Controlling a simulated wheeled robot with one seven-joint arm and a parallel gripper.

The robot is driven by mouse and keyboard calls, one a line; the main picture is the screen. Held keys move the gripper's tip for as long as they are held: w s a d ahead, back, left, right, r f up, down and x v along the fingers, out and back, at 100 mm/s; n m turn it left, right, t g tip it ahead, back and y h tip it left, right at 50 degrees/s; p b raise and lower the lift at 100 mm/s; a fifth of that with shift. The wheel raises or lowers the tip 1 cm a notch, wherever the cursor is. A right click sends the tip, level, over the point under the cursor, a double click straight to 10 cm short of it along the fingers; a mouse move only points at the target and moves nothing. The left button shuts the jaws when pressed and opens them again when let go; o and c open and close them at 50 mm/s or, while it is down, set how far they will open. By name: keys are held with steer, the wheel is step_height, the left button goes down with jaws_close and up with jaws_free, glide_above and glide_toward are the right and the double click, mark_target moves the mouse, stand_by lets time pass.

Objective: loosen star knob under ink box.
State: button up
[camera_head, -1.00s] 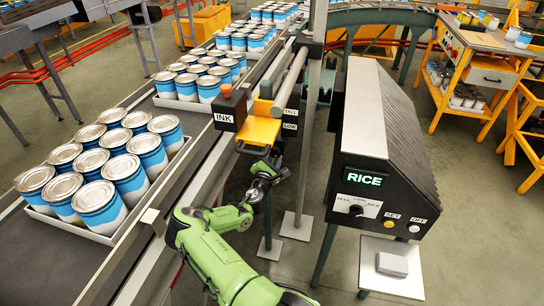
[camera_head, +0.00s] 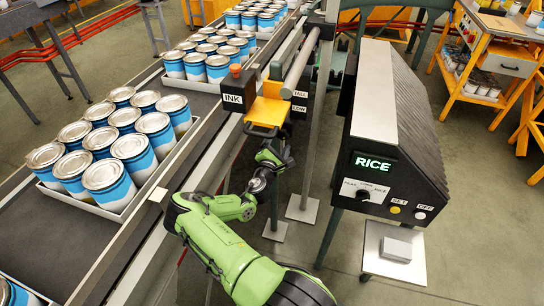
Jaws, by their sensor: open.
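The ink box (camera_head: 233,98) is a dark box with a white "INK" label and an orange-red cap, beside the conveyor. A yellow bracket (camera_head: 268,112) adjoins it on the right, mounted by a metal post. The star knob cannot be made out; the underside of the box is out of sight from this high view. My gripper (camera_head: 274,152) is just below and in front of the yellow bracket, at the end of my green arm. It is small and partly blurred against dark parts; it looks open, with nothing visible in it. I cannot tell whether it touches anything.
The conveyor (camera_head: 75,235) on the left carries trays of blue-and-white cans (camera_head: 109,180). A black console (camera_head: 385,165) showing "RICE" stands to the right, above a small pale stand (camera_head: 372,262). Metal posts stand close behind my gripper. A yellow workbench (camera_head: 485,50) is far right.

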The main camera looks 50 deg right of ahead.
steer(key=v, duration=1.2)
steer(key=shift+a, duration=0.2)
steer(key=shift+s, duration=0.1)
steer(key=s+a+r+m+y, duration=0.4)
steer(key=a+r, duration=0.4)
steer(key=a, duration=0.2)
steer(key=s+a+r+m+g+y, duration=0.1)
steer(key=s+a+r+m+y, duration=0.4)
steer(key=a, duration=0.5)
steer(key=s+a+r+m+y, duration=0.4)
steer(key=s+a+r+y, duration=0.3)
steer(key=a+r, duration=0.3)
steer(key=shift+s+a+r+m+y, duration=0.2)
steer(key=shift+r+m+y, duration=0.1)
steer(key=shift+r, duration=0.3)
